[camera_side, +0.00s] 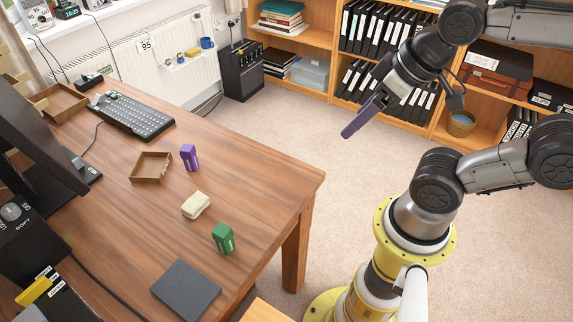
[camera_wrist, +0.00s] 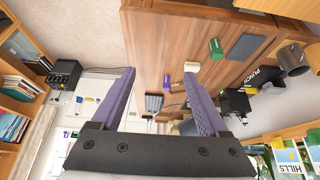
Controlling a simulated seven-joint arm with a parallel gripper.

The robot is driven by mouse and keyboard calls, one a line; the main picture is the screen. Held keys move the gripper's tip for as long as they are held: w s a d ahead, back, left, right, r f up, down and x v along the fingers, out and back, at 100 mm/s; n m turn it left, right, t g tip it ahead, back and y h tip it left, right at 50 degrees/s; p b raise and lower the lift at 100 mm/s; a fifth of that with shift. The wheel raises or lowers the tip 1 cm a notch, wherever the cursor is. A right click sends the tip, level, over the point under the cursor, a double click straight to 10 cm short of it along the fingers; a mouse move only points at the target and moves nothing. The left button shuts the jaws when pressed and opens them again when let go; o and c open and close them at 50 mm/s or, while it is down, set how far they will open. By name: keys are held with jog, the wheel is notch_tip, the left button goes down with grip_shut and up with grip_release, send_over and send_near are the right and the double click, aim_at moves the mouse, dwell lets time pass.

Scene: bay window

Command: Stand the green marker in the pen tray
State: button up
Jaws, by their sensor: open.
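The green marker (camera_side: 223,238) is a short, chunky green block near the table's right edge. It seems upright, and it also shows in the wrist view (camera_wrist: 215,48). A small, shallow brown wooden tray (camera_side: 150,167), seemingly the pen tray, lies farther back and looks empty. My gripper (camera_side: 349,130) is held in the air beyond the table's right edge, well away from both. In the wrist view its two purple fingers (camera_wrist: 160,76) are spread wide with nothing between them.
A purple block-like marker (camera_side: 189,157) stands beside the tray. A cream block (camera_side: 196,205) lies between it and the green marker. A dark grey pad (camera_side: 185,291) lies at the near edge. The keyboard (camera_side: 131,115) and monitor (camera_side: 35,140) occupy the back and left.

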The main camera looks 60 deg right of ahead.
aim_at(225, 226)
dwell(0.3)
jog(key=w+a+f+m+g+y, duration=0.4)
jog(key=w+a+m+g+y, duration=0.2)
jog(key=w+a+m+y, duration=0.5)
jog(key=w+f+m+y, duration=0.1)
jog(key=w+f+m, duration=0.25)
jog(key=f, duration=0.55)
jog(key=w+f+m+y, duration=0.25)
jog(key=w+f, duration=0.25)
jog(key=f, duration=0.5)
jog(key=shift+m+h, duration=0.3)
jog(key=shift+h, duration=0.25)
jog(key=x, duration=0.8)
jog(key=shift+w+a+r, duration=0.1)
jog(key=shift+a+r, duration=0.05)
jog(key=shift+a, duration=0.1)
jog(key=shift+s+x, duration=0.2)
jog(key=shift+x, duration=2.45)
